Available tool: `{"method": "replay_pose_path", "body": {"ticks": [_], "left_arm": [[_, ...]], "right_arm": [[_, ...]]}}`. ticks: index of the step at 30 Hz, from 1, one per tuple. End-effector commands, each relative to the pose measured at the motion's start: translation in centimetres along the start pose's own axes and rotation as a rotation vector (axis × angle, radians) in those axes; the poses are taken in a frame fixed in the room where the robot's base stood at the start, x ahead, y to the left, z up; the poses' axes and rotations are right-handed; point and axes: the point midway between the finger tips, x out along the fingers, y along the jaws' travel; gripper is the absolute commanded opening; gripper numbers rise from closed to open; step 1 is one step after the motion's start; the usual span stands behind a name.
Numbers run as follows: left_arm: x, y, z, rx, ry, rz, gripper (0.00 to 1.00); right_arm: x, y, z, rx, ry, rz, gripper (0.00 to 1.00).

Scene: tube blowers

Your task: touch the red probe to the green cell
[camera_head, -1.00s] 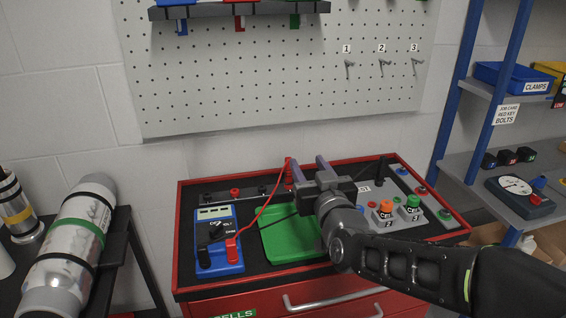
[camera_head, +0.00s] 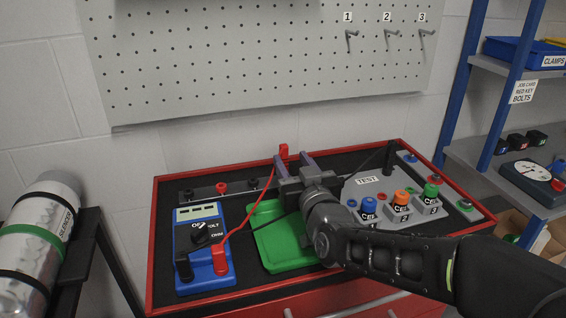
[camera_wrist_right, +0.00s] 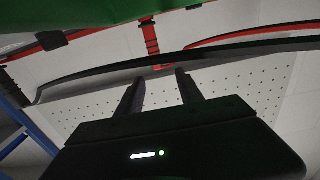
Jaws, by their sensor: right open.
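The red probe (camera_head: 283,151) stands upright at the back of the bench, its red lead running to the blue meter (camera_head: 202,247). My right gripper (camera_head: 292,158) is open, its two fingers pointing toward the probe. In the right wrist view the red probe (camera_wrist_right: 151,38) shows beyond the fingertips of the gripper (camera_wrist_right: 160,76), roughly in line with the gap and nearer one finger. I cannot tell whether they touch. The green cell (camera_head: 431,192) stands on the grey test board at the right, well apart from the gripper. My left gripper is not in view.
An orange cell (camera_head: 401,197) and a blue cell (camera_head: 368,206) stand beside the green one. A green tray (camera_head: 268,245) lies below my right gripper. A black lead stands behind the test board (camera_head: 365,188). A pegboard (camera_head: 250,60) rises behind the bench.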

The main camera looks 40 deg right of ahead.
Motion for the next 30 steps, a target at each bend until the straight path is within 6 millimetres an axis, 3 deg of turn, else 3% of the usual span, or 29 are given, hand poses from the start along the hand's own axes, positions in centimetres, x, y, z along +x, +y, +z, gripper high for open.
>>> {"method": "replay_pose_path", "body": {"ticks": [5, 12, 23, 30], "left_arm": [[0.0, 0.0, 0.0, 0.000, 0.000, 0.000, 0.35], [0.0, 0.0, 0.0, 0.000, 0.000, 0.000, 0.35], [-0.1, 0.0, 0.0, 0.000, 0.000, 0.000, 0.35], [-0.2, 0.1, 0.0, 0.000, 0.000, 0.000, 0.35]], "right_arm": [[0.5, 0.0, 0.0, 0.000, -0.001, 0.000, 0.44], [2.6, 0.0, 0.0, 0.000, 0.000, 0.000, 0.44], [3.0, 0.1, 0.1, 0.000, -0.001, 0.000, 0.44], [6.3, 0.3, 0.2, 0.000, -0.003, 0.000, 0.44]]}}
